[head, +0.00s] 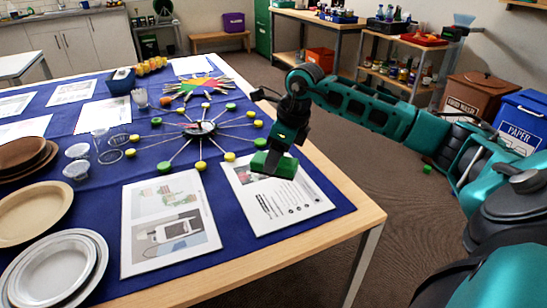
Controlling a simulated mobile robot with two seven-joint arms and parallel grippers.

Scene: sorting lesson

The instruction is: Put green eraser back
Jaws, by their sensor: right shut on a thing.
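My right gripper (285,139) reaches in from the right over the table's right side. It is shut on the green eraser (270,164), a green block with a dark part, and points downward. The eraser shows in front of the top of a printed sheet (283,207); the gap between it and the sheet is hard to judge. My left gripper is out of view.
The blue-clothed table (240,238) holds sheets, plates (62,269), cups (107,146) and a wheel of yellow and green knobs (200,128). A small green thing (427,168) lies on the floor. Bins (522,122) and shelves (398,75) stand behind.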

